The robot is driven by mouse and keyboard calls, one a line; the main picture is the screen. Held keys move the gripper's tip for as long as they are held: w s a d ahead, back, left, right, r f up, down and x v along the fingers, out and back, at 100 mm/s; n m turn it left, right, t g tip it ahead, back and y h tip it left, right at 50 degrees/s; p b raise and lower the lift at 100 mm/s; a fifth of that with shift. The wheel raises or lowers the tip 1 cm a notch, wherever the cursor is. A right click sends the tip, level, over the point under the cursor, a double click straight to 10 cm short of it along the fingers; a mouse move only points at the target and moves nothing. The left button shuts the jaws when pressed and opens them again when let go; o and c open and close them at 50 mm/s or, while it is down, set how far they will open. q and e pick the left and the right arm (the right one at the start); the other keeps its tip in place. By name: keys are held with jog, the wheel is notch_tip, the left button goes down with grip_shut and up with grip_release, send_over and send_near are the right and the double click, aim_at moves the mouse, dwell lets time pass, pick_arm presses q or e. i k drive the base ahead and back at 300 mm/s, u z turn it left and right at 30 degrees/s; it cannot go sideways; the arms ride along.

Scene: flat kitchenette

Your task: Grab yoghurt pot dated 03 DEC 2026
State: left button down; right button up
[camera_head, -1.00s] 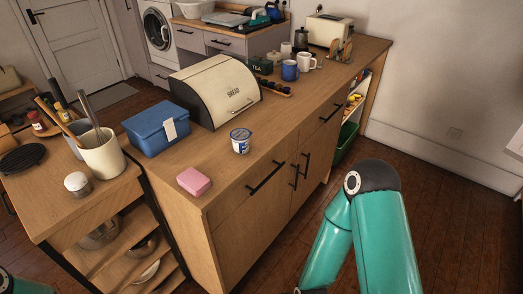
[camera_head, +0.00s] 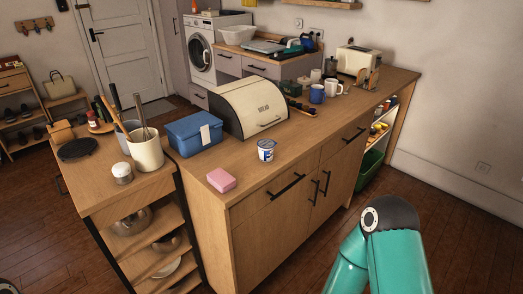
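A small white and blue yoghurt pot (camera_head: 266,150) stands upright on the wooden counter (camera_head: 262,186), close to its front edge. Its lid looks blue and pale; the date is too small to read. A second pot cannot be made out. My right arm comes in at the lower right, well in front of the counter, and its gripper is out of frame. My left gripper does not show either.
Near the pot are a pink block (camera_head: 221,180), a blue box (camera_head: 194,133) and a cream bread bin (camera_head: 249,106). Blue and white mugs (camera_head: 316,94) and a toaster (camera_head: 358,60) stand farther back. A utensil crock (camera_head: 146,149) is on the left trolley.

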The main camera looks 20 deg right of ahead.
aim_at(266, 147)
jog(key=u, duration=0.05)
jog(key=i, duration=0.9)
jog(key=z, duration=0.1)
